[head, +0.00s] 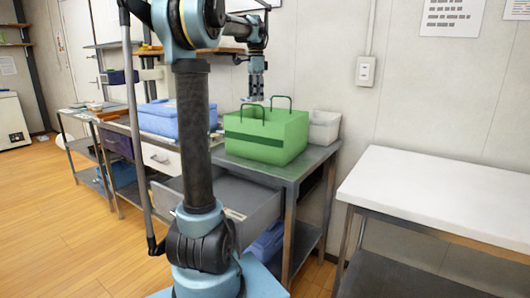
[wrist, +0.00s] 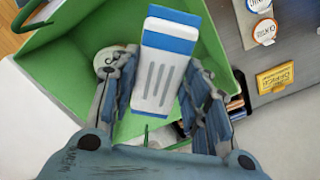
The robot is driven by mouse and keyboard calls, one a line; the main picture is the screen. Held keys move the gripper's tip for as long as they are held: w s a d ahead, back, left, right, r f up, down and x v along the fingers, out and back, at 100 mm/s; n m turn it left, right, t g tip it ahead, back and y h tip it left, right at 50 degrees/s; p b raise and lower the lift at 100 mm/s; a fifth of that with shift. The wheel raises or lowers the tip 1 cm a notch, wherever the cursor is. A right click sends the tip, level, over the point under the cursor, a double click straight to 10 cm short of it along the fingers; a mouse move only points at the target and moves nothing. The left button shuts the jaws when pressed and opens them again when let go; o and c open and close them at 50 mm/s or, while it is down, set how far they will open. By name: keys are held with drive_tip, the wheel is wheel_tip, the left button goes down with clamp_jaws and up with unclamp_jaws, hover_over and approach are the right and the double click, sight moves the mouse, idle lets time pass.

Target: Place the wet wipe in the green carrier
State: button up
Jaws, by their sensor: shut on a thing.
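The wet wipe (wrist: 162,75) is a flat white packet with blue bands. My gripper (wrist: 160,78) is shut on it, with one finger on each side in the wrist view. The green carrier (head: 268,135) is an open box-like bag with two dark green handles, standing on the metal table. In the head view my gripper (head: 256,97) is above the carrier, near its handles. In the wrist view the carrier (wrist: 70,62) lies beneath the packet. A pale round item (wrist: 108,60) shows partly behind the left finger. The packet is too small to make out clearly in the head view.
A white bin (head: 324,128) stands right behind the carrier. A blue box (head: 168,119) is to the left. A drawer (head: 250,208) is open below the tabletop. A bare white table (head: 430,190) stands at right. Badges and a yellow label (wrist: 275,77) show beside the carrier.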

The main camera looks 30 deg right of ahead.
wheel_tip(320, 180, down, 18)
idle(0.7)
drive_tip(key=shift+f, duration=0.6)
drive_tip(key=o, duration=0.8)
wheel_tip(320, 180, up, 13)
drive_tip(key=shift+r, duration=0.15)
idle(0.5)
drive_tip(key=shift+w, duration=0.1)
